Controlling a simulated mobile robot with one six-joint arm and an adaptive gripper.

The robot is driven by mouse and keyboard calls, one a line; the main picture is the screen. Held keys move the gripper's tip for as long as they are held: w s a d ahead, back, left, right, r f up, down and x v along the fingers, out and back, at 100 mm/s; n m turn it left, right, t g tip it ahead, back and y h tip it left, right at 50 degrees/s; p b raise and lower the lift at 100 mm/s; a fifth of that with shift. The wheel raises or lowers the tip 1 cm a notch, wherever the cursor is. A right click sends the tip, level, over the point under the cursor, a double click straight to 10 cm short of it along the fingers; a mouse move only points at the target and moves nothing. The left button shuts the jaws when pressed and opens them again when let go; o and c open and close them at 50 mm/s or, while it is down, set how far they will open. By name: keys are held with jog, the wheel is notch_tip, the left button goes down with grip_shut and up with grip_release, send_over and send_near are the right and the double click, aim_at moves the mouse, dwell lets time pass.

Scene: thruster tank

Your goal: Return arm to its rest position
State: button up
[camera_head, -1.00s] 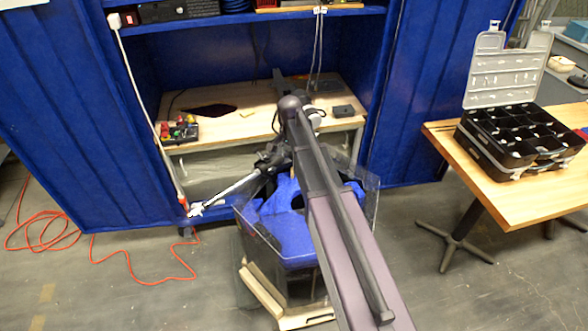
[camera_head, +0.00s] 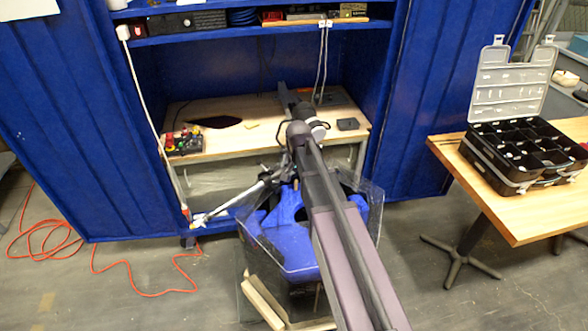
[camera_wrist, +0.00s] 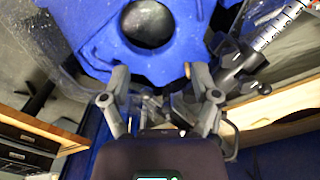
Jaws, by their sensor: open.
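My gripper (camera_wrist: 158,78) is open and empty in the wrist view, its two fingers spread wide apart. A blue body (camera_wrist: 93,40) with a dark round opening lies beyond the fingertips; no contact shows. In the head view my arm runs up the middle, in front of a clear-walled tank (camera_head: 372,215) holding the blue body (camera_head: 287,243). My gripper cannot be made out there, and the arm hides part of the tank. A rod with a white marked end (camera_head: 228,200) sticks out left of the tank and also shows in the wrist view (camera_wrist: 275,30).
A wooden workbench (camera_head: 235,112) stands behind the tank inside a blue cabinet (camera_head: 60,120). A table (camera_head: 510,215) with an open black organizer case (camera_head: 520,150) is at right. An orange cable (camera_head: 130,283) lies on the floor at left.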

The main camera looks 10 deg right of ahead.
jog(key=s+n, duration=0.6)
jog(key=s, duration=1)
jog(key=shift+s+n, duration=0.2)
jog(key=shift+n, duration=0.1)
